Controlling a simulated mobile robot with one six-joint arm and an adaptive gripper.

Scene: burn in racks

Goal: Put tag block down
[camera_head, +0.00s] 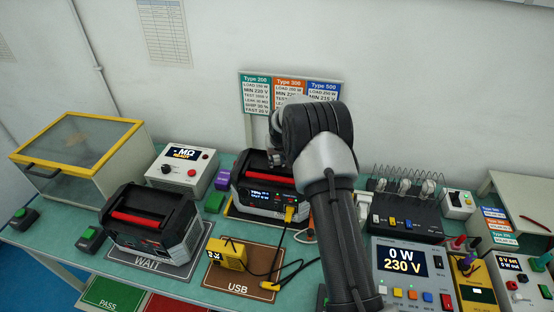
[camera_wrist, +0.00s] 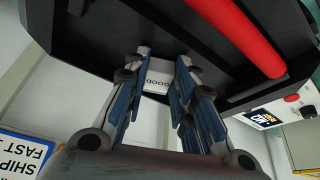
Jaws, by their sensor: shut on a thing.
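My gripper (camera_wrist: 157,88) is shut on a small pale tag block (camera_wrist: 158,74), seen in the wrist view between the fingertips. Dark lettering on the block reads upside down, like "GOOD". Behind and above the block in that view is a black unit with a red handle (camera_wrist: 232,38). I cannot tell whether the block touches it. In the head view my arm covers the gripper and block. A black unit with a red handle and lit display (camera_head: 264,190) stands beside my arm there.
Another black unit (camera_head: 150,222) stands on the WAIT mat (camera_head: 147,262). A yellow device (camera_head: 229,253) sits on the USB mat (camera_head: 240,282). A tester reading 230 V (camera_head: 401,262) is right of my arm. A lidded box (camera_head: 75,152) stands at left.

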